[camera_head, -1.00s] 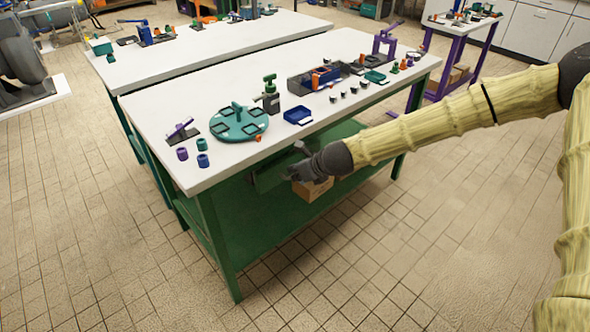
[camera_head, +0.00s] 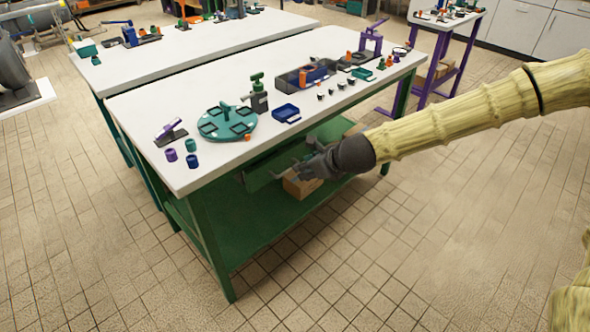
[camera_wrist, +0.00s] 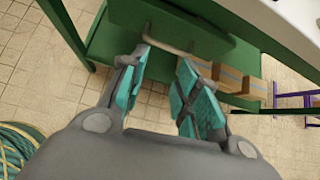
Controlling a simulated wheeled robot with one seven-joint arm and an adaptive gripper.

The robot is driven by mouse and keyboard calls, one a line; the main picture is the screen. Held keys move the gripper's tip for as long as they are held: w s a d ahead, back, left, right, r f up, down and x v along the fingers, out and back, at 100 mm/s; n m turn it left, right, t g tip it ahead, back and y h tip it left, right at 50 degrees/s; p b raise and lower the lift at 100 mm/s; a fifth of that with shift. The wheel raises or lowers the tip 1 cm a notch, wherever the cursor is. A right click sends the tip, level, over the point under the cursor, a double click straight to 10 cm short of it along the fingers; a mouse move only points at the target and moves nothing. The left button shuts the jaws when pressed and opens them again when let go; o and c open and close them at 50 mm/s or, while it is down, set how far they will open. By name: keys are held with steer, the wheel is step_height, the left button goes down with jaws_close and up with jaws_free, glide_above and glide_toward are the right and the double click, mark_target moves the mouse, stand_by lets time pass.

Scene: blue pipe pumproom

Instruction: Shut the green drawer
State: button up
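The green drawer (camera_head: 260,180) hangs under the front of the white-topped green workbench (camera_head: 210,225). It stands out past the tabletop edge, partly pulled out. In the wrist view, its flat green front (camera_wrist: 165,24) fills the top middle, with a pale bar handle (camera_wrist: 172,46) across it. My gripper (camera_head: 304,166) is in front of the drawer, below tabletop height. In the wrist view, my gripper (camera_wrist: 164,64) is open, its two teal-padded fingers apart with nothing between the pads. The handle lies just beyond the fingertips; whether they touch it I cannot tell.
Cardboard boxes (camera_wrist: 230,78) sit on the green lower shelf (camera_head: 255,218) beneath the drawer. A teal round tray (camera_head: 226,122), a blue tray (camera_head: 286,113) and small parts stand on the tabletop. A purple-legged table (camera_head: 450,65) is at back right. The tiled floor in front is clear.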

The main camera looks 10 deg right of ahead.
steer(key=w+d+f+n+t+h+b, duration=0.1)
steer(key=w+d+f+n+t+b, duration=0.1)
steer(key=w+d+f+n+b, duration=0.3)
steer(key=n+t+y+b, duration=0.6)
steer(key=n+y, duration=0.2)
steer(key=n, duration=0.4)
glide_toward(290, 169)
steer(key=x, duration=0.6)
steer(key=b+x, duration=0.1)
steer(key=x, duration=0.3)
steer(key=shift+w+f, duration=0.15)
steer(key=shift+f, duration=0.1)
jaws_close()
